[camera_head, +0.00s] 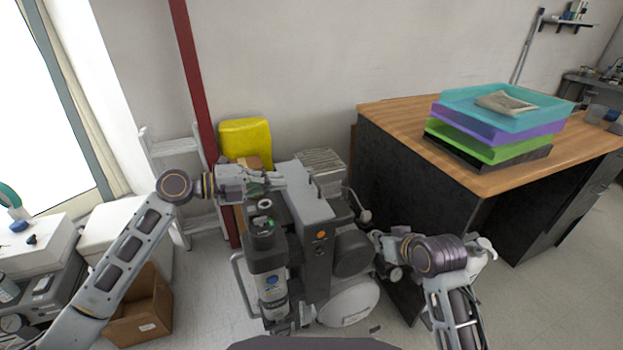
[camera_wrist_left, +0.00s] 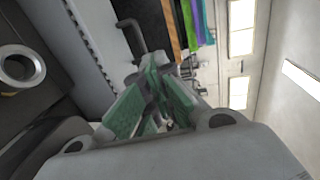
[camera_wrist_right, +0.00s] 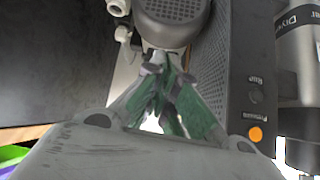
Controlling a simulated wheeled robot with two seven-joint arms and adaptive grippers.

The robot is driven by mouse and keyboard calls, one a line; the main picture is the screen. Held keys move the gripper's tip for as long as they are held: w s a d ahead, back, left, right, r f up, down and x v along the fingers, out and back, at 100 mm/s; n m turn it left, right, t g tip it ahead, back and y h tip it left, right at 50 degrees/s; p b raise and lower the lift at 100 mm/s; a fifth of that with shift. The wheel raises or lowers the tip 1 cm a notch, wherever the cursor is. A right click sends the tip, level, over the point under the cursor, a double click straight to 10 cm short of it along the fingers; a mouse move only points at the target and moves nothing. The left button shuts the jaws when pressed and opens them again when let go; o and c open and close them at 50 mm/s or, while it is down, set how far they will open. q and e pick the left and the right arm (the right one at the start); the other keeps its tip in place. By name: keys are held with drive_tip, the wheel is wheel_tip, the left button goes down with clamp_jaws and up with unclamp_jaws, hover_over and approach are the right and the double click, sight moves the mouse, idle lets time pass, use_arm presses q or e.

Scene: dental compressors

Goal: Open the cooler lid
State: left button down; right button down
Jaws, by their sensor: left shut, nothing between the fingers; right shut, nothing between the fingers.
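A white box (camera_head: 112,222) that may be the cooler stands at the left by the window, partly hidden behind my left arm; its top looks closed, though I cannot make out a lid seam. My left gripper (camera_head: 279,182) is shut and empty, above the grey compressor, well to the right of that box. Its closed green fingers also show in the left wrist view (camera_wrist_left: 158,100). My right gripper (camera_head: 374,238) is shut and empty beside the compressor's right side. Its fingers also show in the right wrist view (camera_wrist_right: 164,84), close to the compressor motor.
The grey compressor (camera_head: 319,236) fills the floor in front of me. An open cardboard box (camera_head: 150,318) and a white case (camera_head: 38,242) are at the left. A stepladder (camera_head: 150,150) and red post (camera_head: 190,70) stand behind. A wooden-topped desk (camera_head: 400,118) with stacked trays (camera_head: 480,133) is right.

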drive_tip(key=w+a+r+m+g+y, duration=0.2)
drive_tip(key=w+a+r+m+y, duration=0.15)
drive_tip(key=w+a+y, duration=0.55)
wheel_tip(320, 180, up, 6)
drive_tip(key=d+m+t+y, duration=0.1)
drive_tip(key=m+y, duration=0.6)
drive_tip(key=shift+s+d+t, duration=0.2)
drive_tip(key=shift+d+t, duration=0.1)
drive_tip(key=shift+d, duration=0.1)
idle(0.4)
drive_tip(key=shift+f, duration=0.1)
drive_tip(key=shift+a, duration=0.15)
